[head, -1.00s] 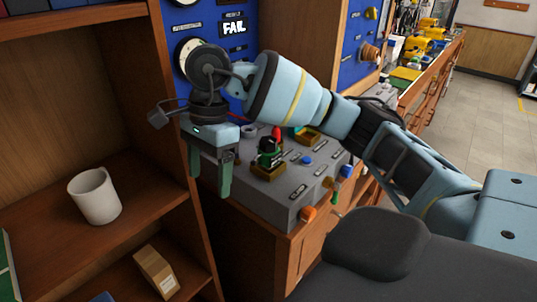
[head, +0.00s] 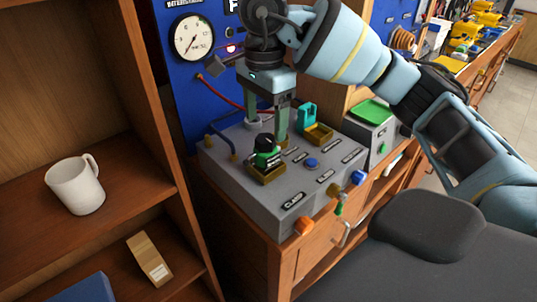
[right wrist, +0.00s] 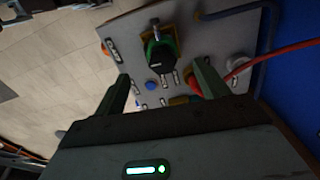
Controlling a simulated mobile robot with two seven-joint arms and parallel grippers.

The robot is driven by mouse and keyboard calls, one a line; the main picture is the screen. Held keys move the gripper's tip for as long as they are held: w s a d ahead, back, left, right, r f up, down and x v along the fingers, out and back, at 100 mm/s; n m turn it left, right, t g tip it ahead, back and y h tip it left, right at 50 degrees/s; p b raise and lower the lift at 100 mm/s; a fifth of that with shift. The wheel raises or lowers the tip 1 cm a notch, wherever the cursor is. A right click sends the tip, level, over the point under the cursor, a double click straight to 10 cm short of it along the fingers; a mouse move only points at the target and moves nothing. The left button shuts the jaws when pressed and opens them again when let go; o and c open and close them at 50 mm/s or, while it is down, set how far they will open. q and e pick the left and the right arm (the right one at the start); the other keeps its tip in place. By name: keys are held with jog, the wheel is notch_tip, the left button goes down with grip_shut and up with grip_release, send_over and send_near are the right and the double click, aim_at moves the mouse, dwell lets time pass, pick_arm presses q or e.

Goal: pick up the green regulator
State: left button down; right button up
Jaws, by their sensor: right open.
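The green regulator (head: 267,159) has a black knob on top and sits upright in a brass-coloured holder (head: 269,176) on the grey testbench (head: 232,180). My right gripper (head: 267,131) is open and empty, pointing down above the bench. Its fingers appear just behind and above the regulator, not around it. In the right wrist view the regulator (right wrist: 161,50) shows beyond the fingertips, between their directions, and the gripper (right wrist: 163,88) has nothing between its fingers. My left gripper is not in view.
A teal part (head: 306,117) stands by another brass-coloured holder (head: 318,134) behind. A blue panel with a gauge (head: 193,38) and hoses rises at the back. A wooden shelf with a white mug (head: 75,186) stands left. A blue button (head: 311,163) is on the bench.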

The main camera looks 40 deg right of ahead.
aim_at(264, 138)
jog(key=shift+f+b, duration=0.35)
jog(key=shift+f, duration=1.05)
notch_tip(264, 138, down, 5)
jog(key=shift+w, duration=0.15)
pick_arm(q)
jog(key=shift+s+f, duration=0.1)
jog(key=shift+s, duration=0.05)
pick_arm(e)
jog(key=c, duration=1.4)
jog(key=shift+c, duration=0.3)
jog(key=shift+r, duration=0.1)
